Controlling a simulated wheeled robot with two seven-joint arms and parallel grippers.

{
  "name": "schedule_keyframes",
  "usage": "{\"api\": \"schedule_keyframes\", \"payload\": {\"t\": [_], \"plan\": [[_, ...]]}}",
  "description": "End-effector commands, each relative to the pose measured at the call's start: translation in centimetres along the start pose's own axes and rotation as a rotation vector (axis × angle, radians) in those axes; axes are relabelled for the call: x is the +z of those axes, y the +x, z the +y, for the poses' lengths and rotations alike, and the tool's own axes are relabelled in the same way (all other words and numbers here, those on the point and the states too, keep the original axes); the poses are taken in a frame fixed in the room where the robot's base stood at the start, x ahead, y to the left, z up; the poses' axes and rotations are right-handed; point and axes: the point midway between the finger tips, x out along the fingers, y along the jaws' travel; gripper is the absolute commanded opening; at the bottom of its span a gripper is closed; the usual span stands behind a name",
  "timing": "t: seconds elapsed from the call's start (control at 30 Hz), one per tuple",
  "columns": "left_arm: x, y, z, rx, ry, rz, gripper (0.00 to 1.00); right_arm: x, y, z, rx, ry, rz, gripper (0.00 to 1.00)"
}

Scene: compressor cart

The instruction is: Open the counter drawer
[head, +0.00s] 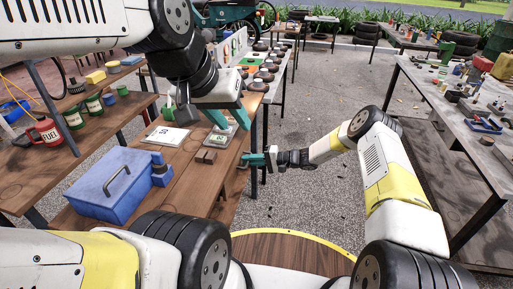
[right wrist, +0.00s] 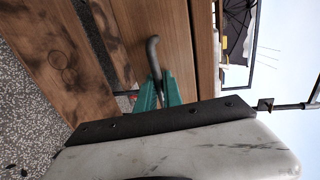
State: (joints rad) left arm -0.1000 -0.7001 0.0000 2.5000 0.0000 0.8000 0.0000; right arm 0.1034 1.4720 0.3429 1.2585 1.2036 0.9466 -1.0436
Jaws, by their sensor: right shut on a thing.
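The wooden counter (head: 190,165) runs along the left in the head view. In the right wrist view, its wooden front panel (right wrist: 172,30) carries a grey bent bar handle (right wrist: 153,52). My right gripper (head: 250,160) is at the counter's right edge. In the right wrist view, its teal fingers (right wrist: 157,92) are shut on the handle, whose far end sticks out past them. I see no clear gap that shows the drawer pulled out. My left gripper (head: 228,119) is above the counter top, its teal fingers apart and pointing down, with nothing visible between them.
A blue toolbox (head: 108,185), a white card (head: 167,136), a small device with a green display (head: 221,140) and a brown block (head: 206,156) lie on the counter. A cluttered workbench (head: 455,130) stands at the right. The gravel floor (head: 310,100) between them is clear.

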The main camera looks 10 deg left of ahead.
Motion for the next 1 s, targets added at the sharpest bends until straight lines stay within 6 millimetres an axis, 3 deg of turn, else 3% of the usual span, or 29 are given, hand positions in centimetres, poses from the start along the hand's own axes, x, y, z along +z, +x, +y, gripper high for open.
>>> {"api": "schedule_keyframes", "payload": {"t": [0.27,0.7,1.0], "plan": [[0.0,0.0,0.0,0.0,0.0,0.0,0.36,-0.1,-3.5,0.8,0.002,0.002,0.003,0.0],[0.0,0.0,0.0,0.0,0.0,0.0,0.36,0.0,-14.4,3.2,0.002,0.002,0.004,0.0],[0.0,0.0,0.0,0.0,0.0,0.0,0.36,0.0,-20.0,4.4,0.003,0.002,0.001,0.0]]}}
